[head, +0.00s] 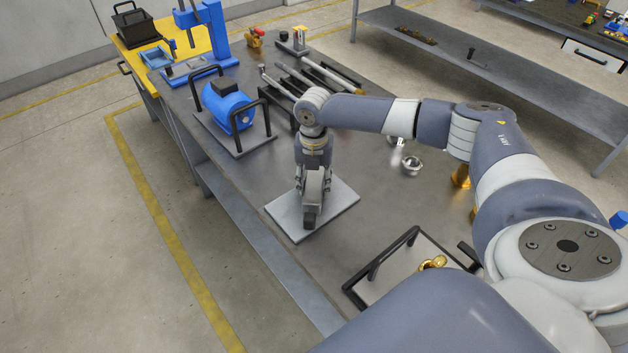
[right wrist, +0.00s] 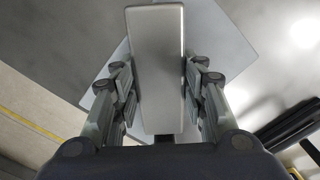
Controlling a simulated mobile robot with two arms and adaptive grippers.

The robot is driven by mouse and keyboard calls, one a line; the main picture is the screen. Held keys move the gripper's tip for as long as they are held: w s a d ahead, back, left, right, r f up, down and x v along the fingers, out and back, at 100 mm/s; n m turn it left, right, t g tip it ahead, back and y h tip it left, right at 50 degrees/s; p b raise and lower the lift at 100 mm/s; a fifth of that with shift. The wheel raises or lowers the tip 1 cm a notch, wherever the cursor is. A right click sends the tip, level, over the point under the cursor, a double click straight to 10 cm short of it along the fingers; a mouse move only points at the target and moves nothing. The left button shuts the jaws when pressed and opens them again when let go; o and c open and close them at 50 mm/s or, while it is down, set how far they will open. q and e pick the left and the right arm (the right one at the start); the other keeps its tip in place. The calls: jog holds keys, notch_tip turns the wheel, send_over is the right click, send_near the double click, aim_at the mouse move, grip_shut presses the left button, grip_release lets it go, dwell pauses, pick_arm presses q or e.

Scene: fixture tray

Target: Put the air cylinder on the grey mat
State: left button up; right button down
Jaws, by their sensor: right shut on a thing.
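The grey mat (head: 343,194) is a light grey square plate on the dark bench, near its left edge. My right gripper (head: 311,208) points down over the mat. In the right wrist view, my right gripper (right wrist: 160,95) is shut on the air cylinder (right wrist: 157,60), a silver-grey rectangular body between its fingers. The mat (right wrist: 220,50) shows behind the cylinder, turned at an angle. In the head view the gripper mostly hides the cylinder. I cannot tell whether the cylinder touches the mat. My left gripper is not in view.
A tray with black handles (head: 204,118) holding a blue motor (head: 227,105) stands behind the mat. A second handled tray (head: 395,285) with a brass part (head: 432,263) is at the front. A metal cup (head: 411,165) stands to the right. Bench around the mat is clear.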

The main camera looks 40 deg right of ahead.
aim_at(314, 183)
jog(key=shift+r, duration=0.1)
jog(key=c, duration=1.3)
grip_release()
jog(key=shift+c, duration=0.2)
jog(key=o, duration=0.4)
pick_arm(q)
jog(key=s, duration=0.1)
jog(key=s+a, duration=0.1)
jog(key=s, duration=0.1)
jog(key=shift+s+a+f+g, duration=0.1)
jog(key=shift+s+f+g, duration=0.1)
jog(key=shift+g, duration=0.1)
pick_arm(e)
jog(key=shift+s, duration=0.1)
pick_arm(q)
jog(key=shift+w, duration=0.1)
pick_arm(e)
jog(key=shift+r, duration=0.15)
pick_arm(q)
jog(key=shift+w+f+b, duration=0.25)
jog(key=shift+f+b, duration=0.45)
jog(key=shift+b, duration=0.05)
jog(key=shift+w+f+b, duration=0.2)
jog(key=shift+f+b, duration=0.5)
jog(key=shift+b, duration=0.05)
pick_arm(e)
jog(key=shift+r, duration=5.85)
